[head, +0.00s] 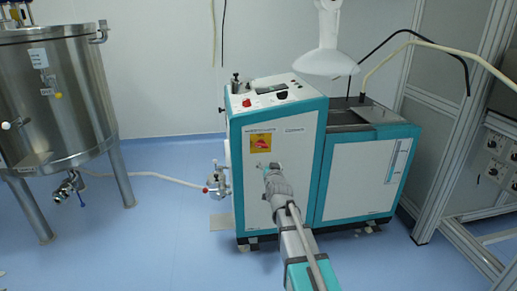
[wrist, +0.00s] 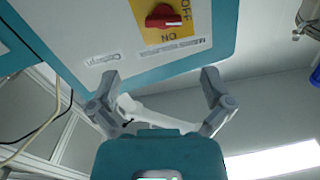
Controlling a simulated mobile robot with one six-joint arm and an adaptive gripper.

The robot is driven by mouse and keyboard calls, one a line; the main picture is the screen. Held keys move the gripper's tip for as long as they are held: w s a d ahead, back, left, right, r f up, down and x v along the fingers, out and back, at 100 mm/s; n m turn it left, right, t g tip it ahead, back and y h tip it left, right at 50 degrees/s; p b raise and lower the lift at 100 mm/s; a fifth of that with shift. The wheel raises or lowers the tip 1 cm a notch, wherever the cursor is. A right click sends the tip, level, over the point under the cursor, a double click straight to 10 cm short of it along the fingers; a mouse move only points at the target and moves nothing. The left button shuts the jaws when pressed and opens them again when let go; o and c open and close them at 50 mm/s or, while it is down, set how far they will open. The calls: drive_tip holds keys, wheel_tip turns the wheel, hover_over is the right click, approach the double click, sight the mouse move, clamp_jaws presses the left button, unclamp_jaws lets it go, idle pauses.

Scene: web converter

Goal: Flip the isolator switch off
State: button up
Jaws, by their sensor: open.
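The isolator switch (head: 261,144) is a red rotary knob on a yellow square plate, on the white front of a teal-edged machine. In the wrist view the red knob (wrist: 163,16) is near the top edge, with upside-down "OFF" and "ON" lettering on its yellow plate (wrist: 186,35). Which label the knob points to is unclear. My gripper (head: 267,166) is just below the plate in the head view. In the wrist view its two fingers (wrist: 159,76) are spread wide, with nothing between them. The knob lies beyond the fingertips, apart from them.
The machine (head: 276,190) has a top panel with another red knob (head: 246,102). A white hood (head: 327,50) hangs over its right part. A steel tank (head: 55,95) stands at left, a metal frame (head: 440,150) at right.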

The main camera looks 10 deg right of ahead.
sight(262, 147)
drive_tip(key=shift+w, duration=0.15)
drive_tip(key=w, duration=1.3)
drive_tip(key=shift+w+a+r, duration=0.1)
drive_tip(key=shift+w, duration=0.2)
drive_tip(key=c, duration=0.9)
drive_tip(key=shift+n, duration=1.4)
drive_tip(key=o, duration=0.9)
